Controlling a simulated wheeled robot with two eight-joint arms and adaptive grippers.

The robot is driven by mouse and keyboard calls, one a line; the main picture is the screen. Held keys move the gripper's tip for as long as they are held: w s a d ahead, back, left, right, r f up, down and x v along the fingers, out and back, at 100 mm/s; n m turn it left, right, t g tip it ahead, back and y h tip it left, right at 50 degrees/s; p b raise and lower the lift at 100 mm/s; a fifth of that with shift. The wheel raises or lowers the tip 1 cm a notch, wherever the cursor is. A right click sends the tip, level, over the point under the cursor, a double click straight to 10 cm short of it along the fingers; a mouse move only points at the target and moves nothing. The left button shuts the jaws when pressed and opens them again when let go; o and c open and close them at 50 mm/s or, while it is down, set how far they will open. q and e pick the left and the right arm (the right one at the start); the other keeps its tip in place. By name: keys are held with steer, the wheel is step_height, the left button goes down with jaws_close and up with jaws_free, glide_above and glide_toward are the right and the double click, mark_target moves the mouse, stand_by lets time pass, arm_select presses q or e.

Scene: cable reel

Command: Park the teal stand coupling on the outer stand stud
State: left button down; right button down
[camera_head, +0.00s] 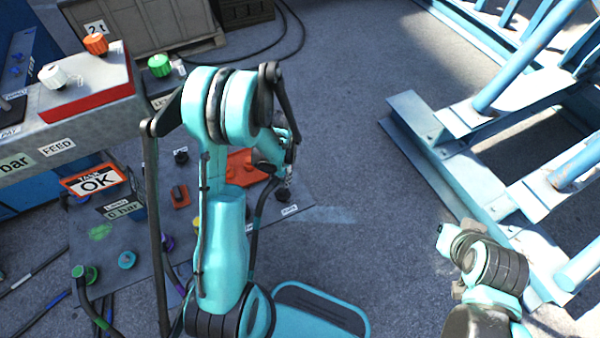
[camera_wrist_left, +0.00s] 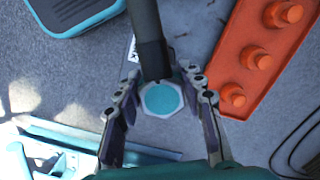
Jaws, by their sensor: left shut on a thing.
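The teal stand coupling (camera_wrist_left: 161,99) is a teal hexagonal piece with a dark hose (camera_wrist_left: 148,38) running to it in the left wrist view. My left gripper (camera_wrist_left: 164,104) is shut on it, with one finger on each side. In the head view my left gripper (camera_head: 287,168) is small and partly hidden beside the orange stand (camera_head: 243,168). In the left wrist view this orange stand (camera_wrist_left: 243,78) carries a row of three round studs (camera_wrist_left: 257,59), right of the coupling and apart from it. No stud holds a coupling. My right gripper is not seen.
A grey panel (camera_head: 130,285) with coloured ports and hoses lies left of my arm. A control console (camera_head: 75,110) with knobs stands behind it. A blue steel frame (camera_head: 440,135) stands right. Open grey floor (camera_head: 370,90) lies between.

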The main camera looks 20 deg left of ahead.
mark_target(281, 194)
arm_select(q)
steer(key=shift+a+f+b, duration=0.15)
steer(key=shift+f+b, duration=0.3)
steer(key=shift+f, duration=0.25)
step_height(281, 194, down, 7)
steer(key=b, duration=0.4)
steer(key=shift+r+b, duration=0.1)
steer(key=shift+b, duration=0.2)
steer(key=shift+f+b, duration=0.3)
steer(key=shift+f, duration=0.05)
steer(key=shift+b, duration=0.4)
steer(key=shift+f+b, duration=0.4)
steer(key=shift+b, duration=0.05)
steer(key=c, duration=0.9)
jaws_free()
steer(key=shift+o, duration=0.2)
